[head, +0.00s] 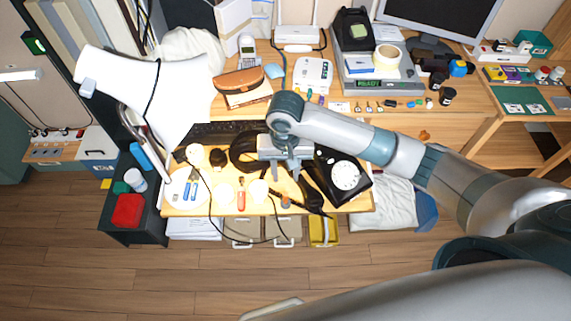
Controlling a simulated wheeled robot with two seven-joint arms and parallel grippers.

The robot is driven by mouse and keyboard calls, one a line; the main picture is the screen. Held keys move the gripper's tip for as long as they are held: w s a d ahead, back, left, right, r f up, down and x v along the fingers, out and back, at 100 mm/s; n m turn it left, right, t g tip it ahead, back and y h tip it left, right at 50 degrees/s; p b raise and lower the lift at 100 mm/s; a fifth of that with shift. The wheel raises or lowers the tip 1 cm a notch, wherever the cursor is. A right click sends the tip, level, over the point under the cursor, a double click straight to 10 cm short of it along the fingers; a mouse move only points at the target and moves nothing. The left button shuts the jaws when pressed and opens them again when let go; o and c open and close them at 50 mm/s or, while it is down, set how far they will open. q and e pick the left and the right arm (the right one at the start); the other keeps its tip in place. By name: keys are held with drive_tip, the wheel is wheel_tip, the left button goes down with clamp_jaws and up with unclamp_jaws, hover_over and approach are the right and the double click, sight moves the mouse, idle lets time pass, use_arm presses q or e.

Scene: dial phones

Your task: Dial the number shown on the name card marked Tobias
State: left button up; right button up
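A black desk phone (324,184) with a round white dial (346,175) sits near the front edge of the desk, right of my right gripper (286,171). The gripper hangs over the desk just left of the phone. Its two fingers point down with a gap between them, and I see nothing held. A black handset-like shape (312,197) lies by the phone's left side. A white push-button phone (313,73) stands farther back. No card marked Tobias can be read; any lettering is too small. My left gripper is not in view.
A white lamp (150,95) leans over the desk's left side. A dark keyboard (225,131), black headphones (244,153) and loose cables lie left of the gripper. Small items line the shelf edge (385,104). A monitor (440,15) stands at the back right.

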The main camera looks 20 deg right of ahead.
drive_tip(key=shift+r, duration=2.15)
